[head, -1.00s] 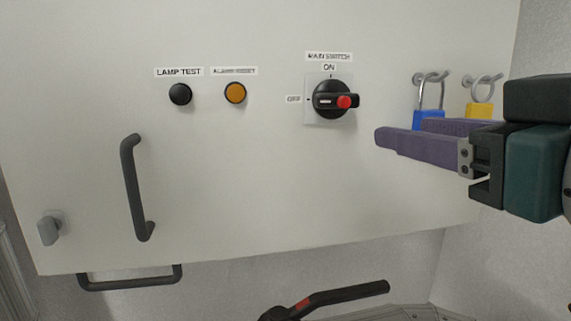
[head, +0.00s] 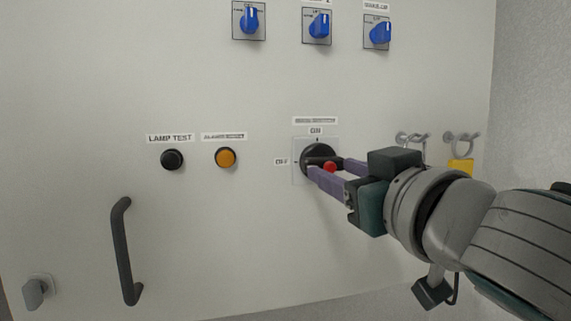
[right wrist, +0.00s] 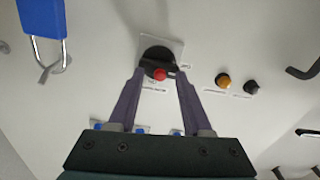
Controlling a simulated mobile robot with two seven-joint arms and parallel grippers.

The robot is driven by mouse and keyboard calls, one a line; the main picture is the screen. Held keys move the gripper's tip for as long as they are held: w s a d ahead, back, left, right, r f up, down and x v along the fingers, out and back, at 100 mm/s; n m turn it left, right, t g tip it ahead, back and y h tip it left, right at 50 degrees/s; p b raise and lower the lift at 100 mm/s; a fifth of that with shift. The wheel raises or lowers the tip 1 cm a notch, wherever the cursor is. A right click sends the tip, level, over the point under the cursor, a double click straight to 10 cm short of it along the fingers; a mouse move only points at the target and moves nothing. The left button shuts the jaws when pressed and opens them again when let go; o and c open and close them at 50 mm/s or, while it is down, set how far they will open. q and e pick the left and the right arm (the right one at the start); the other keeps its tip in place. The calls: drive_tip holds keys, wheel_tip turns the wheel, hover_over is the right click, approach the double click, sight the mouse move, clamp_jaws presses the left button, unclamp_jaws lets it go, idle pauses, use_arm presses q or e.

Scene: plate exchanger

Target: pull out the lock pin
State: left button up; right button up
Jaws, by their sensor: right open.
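The lock pin is the red knob (head: 330,167) on the black main switch (head: 318,153), and it also shows in the right wrist view (right wrist: 159,75). The switch handle points sideways, across from the ON label above it. My right gripper (head: 327,170) is open, with its purple fingers reaching to the switch. In the right wrist view the fingertips (right wrist: 157,73) stand on either side of the red knob, with nothing gripped. I cannot tell whether a finger touches the switch handle. My left gripper is out of view.
A blue padlock (right wrist: 43,18) hangs on a hook, and a yellow padlock (head: 461,166) hangs right of the switch. An amber button (head: 226,157) and black button (head: 172,159) are to its left. Blue rotary knobs (head: 319,25) sit above. A dark door handle (head: 122,250) sticks out lower left.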

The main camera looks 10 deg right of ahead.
drive_tip(key=shift+c, duration=0.4)
clamp_jaws()
idle(1.0)
